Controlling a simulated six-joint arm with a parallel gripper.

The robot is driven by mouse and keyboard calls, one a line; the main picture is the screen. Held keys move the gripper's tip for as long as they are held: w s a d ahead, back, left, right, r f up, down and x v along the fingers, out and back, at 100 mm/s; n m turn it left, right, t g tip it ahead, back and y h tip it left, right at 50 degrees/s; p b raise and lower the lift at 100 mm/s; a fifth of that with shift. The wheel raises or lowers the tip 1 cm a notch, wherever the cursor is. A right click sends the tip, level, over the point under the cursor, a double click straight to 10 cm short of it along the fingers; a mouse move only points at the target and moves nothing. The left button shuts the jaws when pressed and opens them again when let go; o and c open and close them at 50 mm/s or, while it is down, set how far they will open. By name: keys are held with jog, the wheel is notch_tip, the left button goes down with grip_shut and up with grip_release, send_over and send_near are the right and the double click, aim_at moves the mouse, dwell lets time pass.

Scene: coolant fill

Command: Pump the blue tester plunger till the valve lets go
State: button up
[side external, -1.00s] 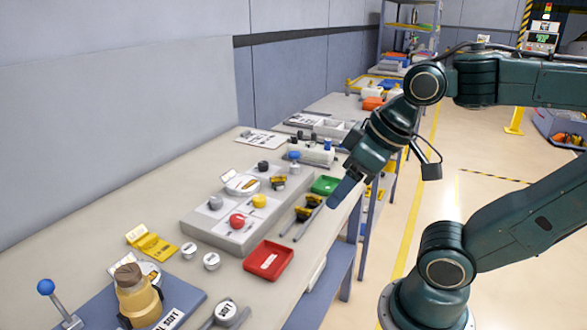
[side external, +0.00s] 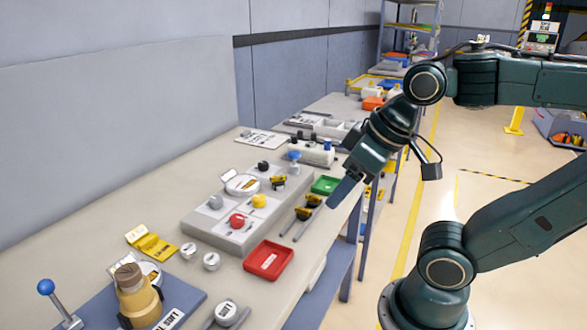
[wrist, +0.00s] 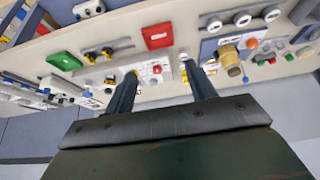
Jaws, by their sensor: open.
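A blue knob (side external: 294,155) stands upright on a white tester body (side external: 318,153) on the bench, behind the green tray. I take it as the tester plunger. A small blue spot at the left of the wrist view may be the same knob (wrist: 46,91). I cannot pick out the valve for certain. My gripper (side external: 338,194) hangs over the bench's front edge, to the right of and nearer than the tester, apart from it. In the wrist view my gripper (wrist: 160,80) shows two spread fingers with nothing between them.
A grey board (side external: 195,226) with red and yellow knobs lies mid-bench. A green tray (side external: 325,185) and a red tray (side external: 268,260) lie along the front edge.

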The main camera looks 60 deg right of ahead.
jog(key=shift+c, duration=0.5)
jog(key=shift+w+r, duration=0.1)
jog(key=c, duration=0.7)
jog(key=shift+w+r, duration=0.1)
jog(key=shift+w, duration=0.05)
jog(key=c, duration=0.4)
jog(key=shift+w+d+r, duration=0.1)
jog(key=shift+w+r, duration=0.15)
grip_shut()
jog(key=w+d+r+g, duration=0.1)
jog(key=w+d+r, duration=0.4)
jog(key=w, duration=0.4)
jog(key=w+d+r, duration=0.2)
jog(key=w+d, duration=0.5)
jog(key=w, duration=0.1)
jog(key=w+d+f, duration=0.2)
jog(key=w+d, duration=0.1)
jog(key=d, duration=0.8)
jog(key=w+d+f+g, duration=0.1)
jog(key=w+d+f, duration=0.2)
jog(key=d, duration=0.9)
jog(key=shift+f, duration=0.3)
